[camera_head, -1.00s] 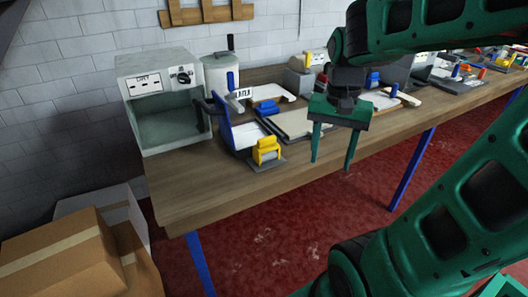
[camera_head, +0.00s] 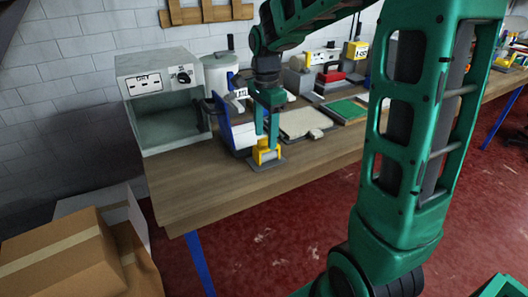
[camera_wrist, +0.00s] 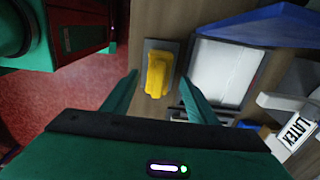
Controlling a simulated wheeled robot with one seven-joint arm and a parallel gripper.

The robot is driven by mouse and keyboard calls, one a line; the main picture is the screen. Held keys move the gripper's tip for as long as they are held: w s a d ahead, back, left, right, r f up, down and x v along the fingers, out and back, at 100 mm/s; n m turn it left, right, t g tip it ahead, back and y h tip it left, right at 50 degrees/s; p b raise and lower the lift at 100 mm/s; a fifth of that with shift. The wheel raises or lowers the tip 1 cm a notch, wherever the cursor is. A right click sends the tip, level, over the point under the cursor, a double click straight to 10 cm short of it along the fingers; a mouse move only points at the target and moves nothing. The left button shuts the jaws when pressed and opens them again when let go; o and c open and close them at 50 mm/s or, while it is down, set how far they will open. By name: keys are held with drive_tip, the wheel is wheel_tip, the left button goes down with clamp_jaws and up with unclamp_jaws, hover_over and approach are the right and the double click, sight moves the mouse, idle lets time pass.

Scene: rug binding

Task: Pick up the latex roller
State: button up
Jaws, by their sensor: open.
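A yellow piece (camera_head: 265,155) stands on a small dark grey plate (camera_head: 258,166) near the front edge of the bench. It seems to be the latex roller, but no label on it shows. In the wrist view the yellow piece (camera_wrist: 158,74) lies between the fingertips, with a gap on both sides. My gripper (camera_head: 267,142) points down over it, open and empty; it also shows in the wrist view (camera_wrist: 159,80). The fingers partly hide the yellow piece in the head view.
A blue-sided white tray (camera_head: 240,136) stands close beside the yellow piece. A grey oven-like box (camera_head: 160,75) and a white cylinder (camera_head: 219,75) stand behind. A beige pad (camera_head: 300,123) lies to the right. The bench's front left (camera_head: 185,195) is clear; cardboard boxes (camera_head: 60,255) stand below.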

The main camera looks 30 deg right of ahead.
sight(266, 146)
drive_tip(key=shift+s+d+f, duration=0.1)
drive_tip(key=shift+d+f, duration=0.05)
drive_tip(key=shift+f, duration=3.05)
clamp_jaws()
drive_tip(key=shift+r, duration=0.1)
drive_tip(key=shift+r, duration=0.5)
wheel_tip(266, 146, up, 3)
drive_tip(key=shift+f, duration=0.1)
drive_tip(key=s+a+r, duration=0.4)
drive_tip(key=a+r, duration=0.3)
drive_tip(key=a, duration=0.3)
drive_tip(key=shift+s+a, duration=0.25)
drive_tip(key=shift+a, duration=0.15)
